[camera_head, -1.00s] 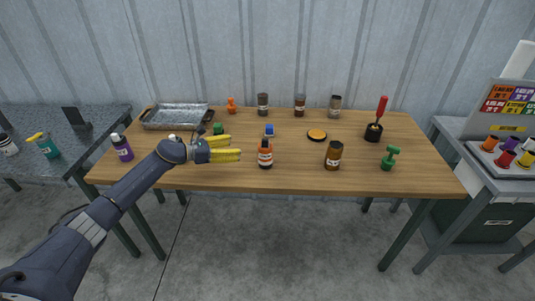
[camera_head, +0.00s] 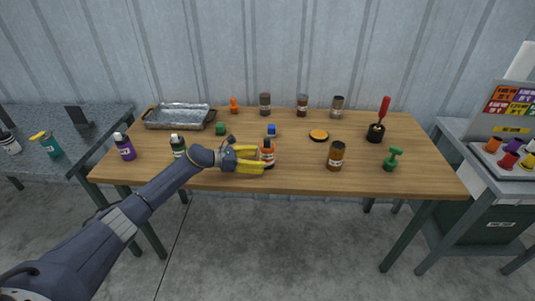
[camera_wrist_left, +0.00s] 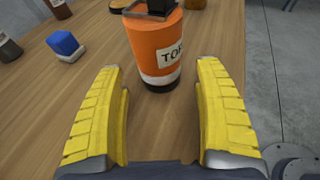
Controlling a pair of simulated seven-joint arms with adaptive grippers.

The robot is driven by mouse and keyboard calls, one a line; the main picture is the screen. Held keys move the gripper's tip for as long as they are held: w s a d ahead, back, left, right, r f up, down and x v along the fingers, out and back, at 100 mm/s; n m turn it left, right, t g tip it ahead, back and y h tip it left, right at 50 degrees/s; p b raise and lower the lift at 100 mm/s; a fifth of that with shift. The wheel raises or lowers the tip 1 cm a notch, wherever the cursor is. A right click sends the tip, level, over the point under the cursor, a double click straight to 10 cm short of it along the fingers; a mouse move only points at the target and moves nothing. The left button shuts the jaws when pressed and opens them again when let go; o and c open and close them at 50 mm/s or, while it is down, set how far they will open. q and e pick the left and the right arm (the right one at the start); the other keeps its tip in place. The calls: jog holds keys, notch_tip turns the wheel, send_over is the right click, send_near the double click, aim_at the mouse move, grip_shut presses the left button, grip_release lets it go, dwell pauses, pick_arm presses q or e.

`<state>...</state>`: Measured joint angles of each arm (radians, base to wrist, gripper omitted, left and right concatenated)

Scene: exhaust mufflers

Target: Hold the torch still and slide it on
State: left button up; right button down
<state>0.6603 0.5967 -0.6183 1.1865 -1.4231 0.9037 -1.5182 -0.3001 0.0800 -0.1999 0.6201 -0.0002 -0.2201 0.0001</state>
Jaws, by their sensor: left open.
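The torch (camera_head: 267,148) is an orange cylinder with a black part on top, standing upright near the front middle of the table. In the left wrist view the torch (camera_wrist_left: 155,48) shows a white label with partly visible letters, and the top is cut off by the frame. My left gripper (camera_head: 262,160) has yellow fingers and is open. Its fingertips are at either side of the torch's lower body, with a gap visible on each side in the wrist view. In the head view the fingers hide part of the torch. My right gripper is in neither view.
A blue block (camera_head: 271,130) and a green block (camera_head: 221,128) lie behind. A brown jar (camera_head: 336,157) stands to the right, and a dark green bottle (camera_head: 178,146) stands left, beside my arm. A metal tray (camera_head: 180,117) is at the back left.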

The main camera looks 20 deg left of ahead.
aim_at(264, 159)
pick_arm(q)
jog(key=shift+x, duration=1.6)
jog(key=shift+w, duration=0.1)
jog(key=c, duration=0.8)
